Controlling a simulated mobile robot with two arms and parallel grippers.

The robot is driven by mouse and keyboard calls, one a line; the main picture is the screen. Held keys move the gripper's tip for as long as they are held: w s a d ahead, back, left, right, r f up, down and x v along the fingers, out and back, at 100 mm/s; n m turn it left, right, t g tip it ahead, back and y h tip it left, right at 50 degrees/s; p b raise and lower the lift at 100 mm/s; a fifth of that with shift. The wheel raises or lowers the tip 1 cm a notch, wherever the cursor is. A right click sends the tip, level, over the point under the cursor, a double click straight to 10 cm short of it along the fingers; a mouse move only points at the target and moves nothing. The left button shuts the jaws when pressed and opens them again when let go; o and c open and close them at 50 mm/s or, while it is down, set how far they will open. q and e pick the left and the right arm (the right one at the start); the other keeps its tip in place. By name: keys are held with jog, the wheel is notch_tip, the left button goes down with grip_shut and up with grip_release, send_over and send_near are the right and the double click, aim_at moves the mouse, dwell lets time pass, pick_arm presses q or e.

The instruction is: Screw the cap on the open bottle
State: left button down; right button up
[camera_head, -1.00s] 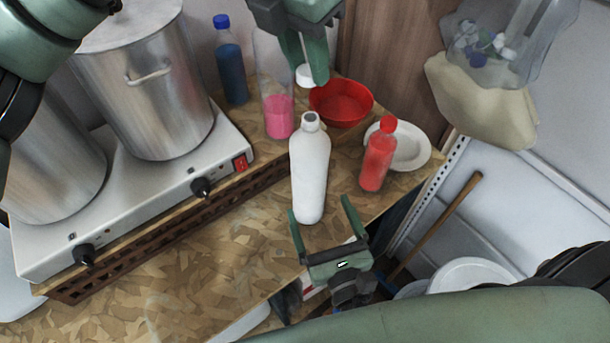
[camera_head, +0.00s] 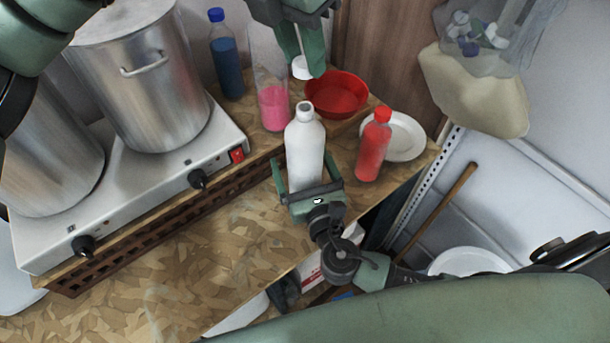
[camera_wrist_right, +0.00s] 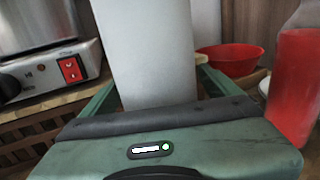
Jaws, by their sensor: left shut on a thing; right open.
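The white bottle (camera_head: 304,143) stands upright on the wooden counter, its neck uncapped; its body fills the middle of the right wrist view (camera_wrist_right: 148,50). My left gripper (camera_head: 304,62) comes in from the top of the head view, shut on a small white cap (camera_head: 302,70). It holds the cap above and behind the bottle's mouth, apart from it. My right gripper (camera_head: 306,172) is open, with one finger on either side of the bottle's lower body. The right wrist view also shows its fingers (camera_wrist_right: 158,88) straddling the bottle. The palm hides the bottle's base.
A red bottle (camera_head: 373,147) and white plate (camera_head: 405,137) stand to the right. A red bowl (camera_head: 337,95), a bottle of pink liquid (camera_head: 273,108) and a blue bottle (camera_head: 227,62) stand behind. A hot plate (camera_head: 150,195) with steel pots is left. The front counter is clear.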

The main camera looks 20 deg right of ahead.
pick_arm(q)
jog(key=shift+w, duration=0.15)
pick_arm(e)
jog(key=shift+w, duration=0.4)
pick_arm(q)
jog(key=shift+s, duration=0.2)
pick_arm(e)
jog(key=shift+s, duration=0.1)
jog(key=shift+c, duration=0.6)
grip_shut()
pick_arm(q)
send_over(303, 122)
jog(key=w, duration=0.1)
jog(key=shift+s+a+x, duration=0.1)
jog(key=shift+a+x, duration=0.05)
jog(key=shift+x, duration=0.65)
jog(key=shift+s+a+x, duration=0.1)
jog(key=shift+a+x, duration=0.05)
jog(key=shift+x, duration=0.7)
jog(key=shift+s+a+x, duration=0.15)
jog(key=shift+x, duration=0.65)
jog(key=shift+f, duration=0.3)
jog(key=shift+f, duration=0.75)
jog(key=shift+f, duration=0.55)
